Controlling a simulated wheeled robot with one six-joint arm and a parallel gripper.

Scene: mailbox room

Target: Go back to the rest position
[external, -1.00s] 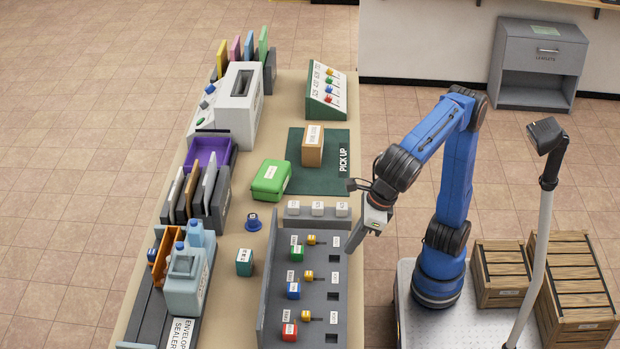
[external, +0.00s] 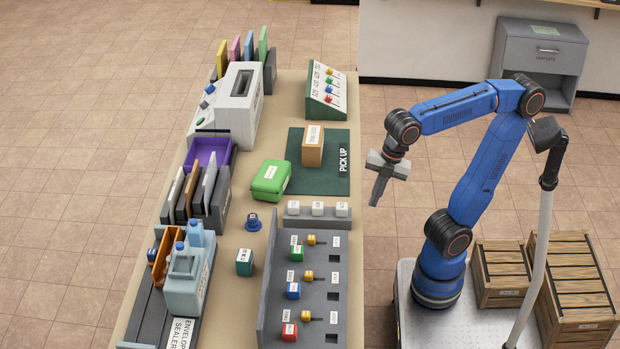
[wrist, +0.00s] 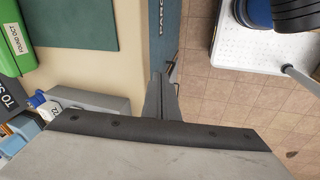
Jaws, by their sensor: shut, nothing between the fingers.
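My gripper (external: 376,192) hangs with its fingers pointing down, just off the right edge of the long table (external: 228,331). The fingers are together with nothing between them. In the wrist view, the closed gripper (wrist: 163,90) shows over the table edge, with the tiled floor to its right. My blue arm (external: 470,170) is bent, its elbow high and its forearm reaching left. The gripper touches nothing that I can see.
The table holds a grey key panel (external: 340,268), a green box (external: 271,180), a brown box (external: 312,146) on a dark green mat (external: 341,184) and a purple tray (external: 228,156). Wooden crates (external: 576,290) stand at right. A grey cabinet (external: 540,58) is behind.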

